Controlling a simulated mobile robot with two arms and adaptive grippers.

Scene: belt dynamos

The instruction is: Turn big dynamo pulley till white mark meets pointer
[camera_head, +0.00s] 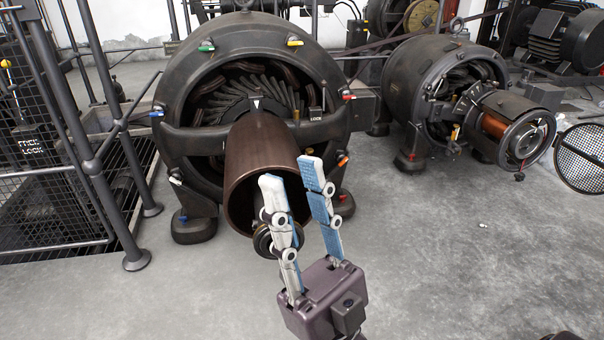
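The big dynamo (182,92) stands at the left centre. Its brown pulley (262,150) projects toward me, with an open front rim and a dark shaft end inside and below it. A small white downward triangle (257,104) shows at the pulley's top rear edge; I cannot tell whether it is the pointer or the mark. No other white mark shows on the visible pulley surface. My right gripper (290,171) is open and empty, with its fingers up in front of the pulley's right front rim. I cannot tell whether it touches. My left gripper is out of view.
A small plate marked LOCK (316,117) sits right of the pulley's rear. A smaller dynamo (412,85) with copper windings and a round mesh guard (582,158) stands at the right. A railing (110,145) closes the left side.

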